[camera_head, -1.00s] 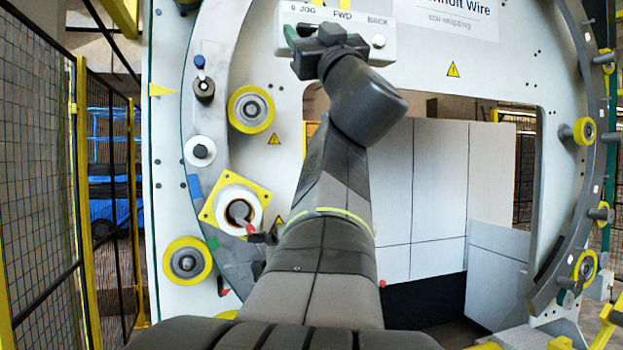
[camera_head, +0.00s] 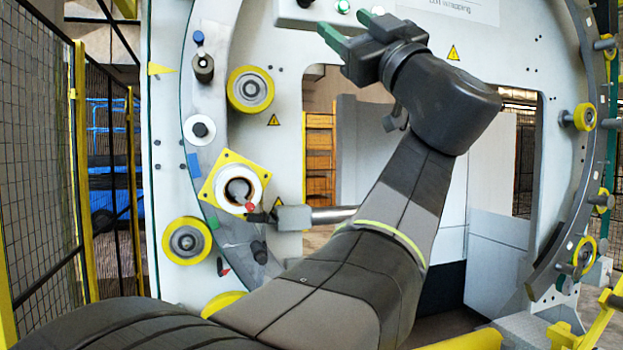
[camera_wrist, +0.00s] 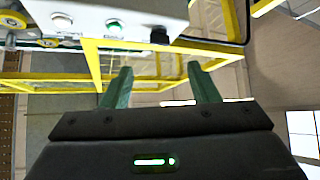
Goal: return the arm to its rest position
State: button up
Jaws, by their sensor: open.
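My gripper (camera_head: 345,33) is raised in front of the upper part of the wrapping machine, just below its button box (camera_head: 318,12). Its green fingers are apart with nothing between them. In the wrist view my gripper (camera_wrist: 160,88) also shows open and empty, with the button box (camera_wrist: 115,18) beyond it at the upper left. My arm reaches up from the bottom of the head view, bent at the wrist and leaning right. It hides part of the machine's central opening.
The ring (camera_head: 207,120) carries several yellow rollers (camera_head: 250,89) and a square yellow plate with a white spool (camera_head: 236,188). A metal rod (camera_head: 333,214) sticks out near the spool. Mesh fencing (camera_head: 40,170) stands at the left. Yellow rails (camera_head: 603,325) are at the lower right.

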jog(key=shift+s+d+f+m+t+h+b, duration=0.25)
jog(key=shift+d+f+m+h, duration=0.2)
jog(key=shift+f, duration=0.25)
jog(key=shift+s+d+f+m+t+h+b, duration=0.15)
jog(key=shift+s+d+f+m+t+h, duration=0.15)
jog(key=shift+d+f, duration=0.35)
jog(key=shift+w, duration=0.1)
